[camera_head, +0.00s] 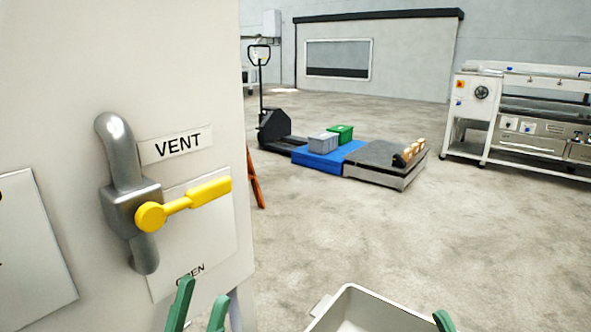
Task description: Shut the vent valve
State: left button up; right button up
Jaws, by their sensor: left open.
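The vent valve is a grey metal body (132,207) on a vertical pipe, mounted on a white panel at the left. Its yellow handle (194,198) points right and slightly up, across the line of the pipe. A label reading VENT (177,146) is above the handle, and the word OPEN (190,274) is on a plate below it. My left gripper (199,312) is open and empty, below the plate and apart from the handle. One green fingertip of my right gripper (443,321) shows at the bottom right; the rest is out of frame.
A pale open tray (350,293) is at the bottom edge between the grippers. The white panel (60,90) fills the left side. Farther off are a pallet truck (272,125), a blue platform (318,160) with bins, and a white machine (474,110). The floor between is clear.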

pick_arm(q)
jog(key=s+g+y, duration=0.2)
jog(key=s+y, duration=0.2)
jog(key=s, duration=0.1)
jog(key=w+a+f+n+g+y+p, duration=0.3)
jog(key=w+n+g+y+p, duration=0.5)
jog(key=p, duration=1.1)
pick_arm(e)
jog(key=w+d+f+m+g+h, duration=0.35)
jog(key=w+m+h, duration=0.35)
jog(key=h, duration=0.3)
pick_arm(q)
jog(key=s+a+f+n+g+y+p, duration=0.1)
jog(key=s+f+g+y+p, duration=0.3)
jog(key=p, duration=1.2)
jog(key=s+a+f+y, duration=0.1)
jog(key=s+f, duration=0.3)
jog(key=s, duration=0.2)
jog(key=shift+s+f+g, duration=0.25)
jog(key=shift+s+g, duration=0.05)
jog(key=shift+g, duration=0.1)
pick_arm(e)
jog(key=s+d+f+m+g+h, duration=0.1)
jog(key=s+f+m+g+h, duration=0.2)
jog(key=s+f+g, duration=0.5)
jog(key=shift+s+d+f+g, duration=0.15)
jog(key=shift+s+d+g, duration=0.1)
jog(key=shift+s+g, duration=0.4)
pick_arm(q)
jog(key=shift+a, duration=0.1)
